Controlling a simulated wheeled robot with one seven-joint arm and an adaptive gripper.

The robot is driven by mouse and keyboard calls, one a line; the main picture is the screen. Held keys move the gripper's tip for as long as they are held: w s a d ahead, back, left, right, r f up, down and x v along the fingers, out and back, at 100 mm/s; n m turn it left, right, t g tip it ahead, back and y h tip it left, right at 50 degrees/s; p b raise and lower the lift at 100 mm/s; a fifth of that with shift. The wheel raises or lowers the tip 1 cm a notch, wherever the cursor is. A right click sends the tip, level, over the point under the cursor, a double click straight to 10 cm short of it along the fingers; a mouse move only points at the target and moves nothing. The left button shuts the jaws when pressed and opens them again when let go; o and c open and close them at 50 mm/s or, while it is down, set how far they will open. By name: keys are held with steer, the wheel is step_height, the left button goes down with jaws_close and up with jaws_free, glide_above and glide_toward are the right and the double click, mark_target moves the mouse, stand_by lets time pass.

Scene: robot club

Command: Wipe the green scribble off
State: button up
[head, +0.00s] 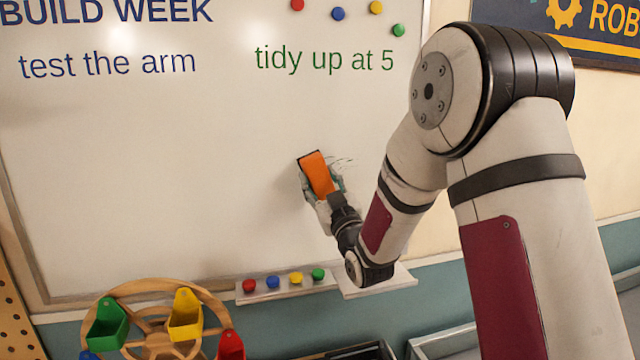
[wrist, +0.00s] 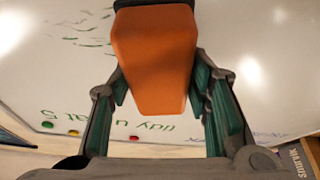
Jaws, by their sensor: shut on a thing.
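My gripper (head: 322,187) is shut on an orange eraser (head: 319,173) with a dark face, in front of the lower middle of the whiteboard (head: 130,170). In the wrist view the orange eraser (wrist: 155,60) sits between the teal finger pads, its dark edge toward the board. I cannot tell whether it touches the board. Green scribble strokes (wrist: 88,30) show to the left of the eraser in the wrist view. In the head view only a few thin dark strokes (head: 343,162) show just right of the eraser; the rest is hidden behind eraser and gripper.
Green writing "tidy up at 5" (head: 325,59) and blue writing "test the arm" (head: 108,64) are higher on the board. Several round magnets (head: 338,13) are at the top. A ledge (head: 285,290) with coloured dots and a wooden wheel (head: 160,318) with coloured buckets stand below.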

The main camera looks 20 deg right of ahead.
steer(key=shift+w+b, duration=0.55)
steer(key=shift+w, duration=0.5)
stand_by(0.6)
steer(key=shift+s+d, duration=0.15)
steer(key=shift+d, duration=5.55)
steer(key=shift+w+b, duration=0.2)
steer(key=shift+b, duration=0.1)
